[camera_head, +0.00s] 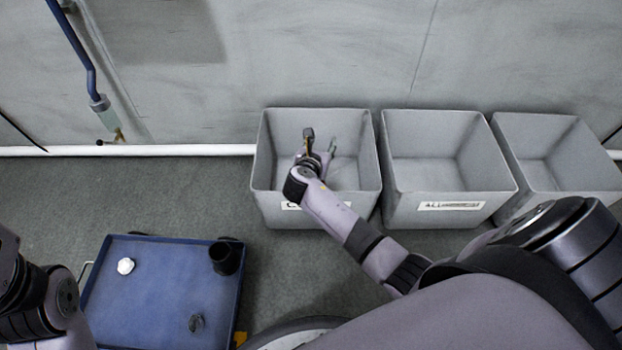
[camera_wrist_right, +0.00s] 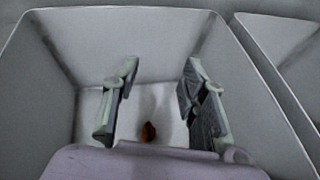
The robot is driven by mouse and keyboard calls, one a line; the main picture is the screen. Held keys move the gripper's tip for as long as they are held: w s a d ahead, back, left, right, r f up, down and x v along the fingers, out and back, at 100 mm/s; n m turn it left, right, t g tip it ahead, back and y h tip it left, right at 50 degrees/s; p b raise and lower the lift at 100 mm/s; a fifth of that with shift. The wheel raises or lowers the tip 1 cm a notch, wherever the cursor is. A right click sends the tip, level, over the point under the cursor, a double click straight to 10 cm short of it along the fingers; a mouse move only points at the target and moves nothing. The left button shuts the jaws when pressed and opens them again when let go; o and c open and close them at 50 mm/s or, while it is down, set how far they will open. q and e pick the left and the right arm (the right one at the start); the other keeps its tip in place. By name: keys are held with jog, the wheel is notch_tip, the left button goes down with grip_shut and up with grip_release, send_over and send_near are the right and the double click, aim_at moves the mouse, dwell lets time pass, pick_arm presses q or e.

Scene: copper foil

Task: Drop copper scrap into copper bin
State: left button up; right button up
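The copper bin (camera_head: 265,170) is the leftmost of three grey bins; its label starts with "C" and my right arm hides the rest. My right gripper (camera_head: 320,146) is over this bin, its fingers spread apart with nothing between them. In the right wrist view the open fingers (camera_wrist_right: 157,100) point down into the bin (camera_wrist_right: 55,110). A small reddish-brown copper scrap (camera_wrist_right: 148,132) shows below and between the fingers, apart from both, against the bin's pale floor. The scrap cannot be made out in the head view. My left arm is at the lower left; its gripper is out of view.
A middle bin (camera_head: 400,185) labelled "ALU..." and a right bin (camera_head: 515,150) stand beside it along the wall. A blue cart (camera_head: 150,300) at the lower left carries a white crumpled piece (camera_head: 125,266), a black cup (camera_head: 224,258) and a dark scrap (camera_head: 196,322).

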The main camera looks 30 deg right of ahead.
jog(key=shift+o, duration=0.7)
jog(key=v, duration=1.2)
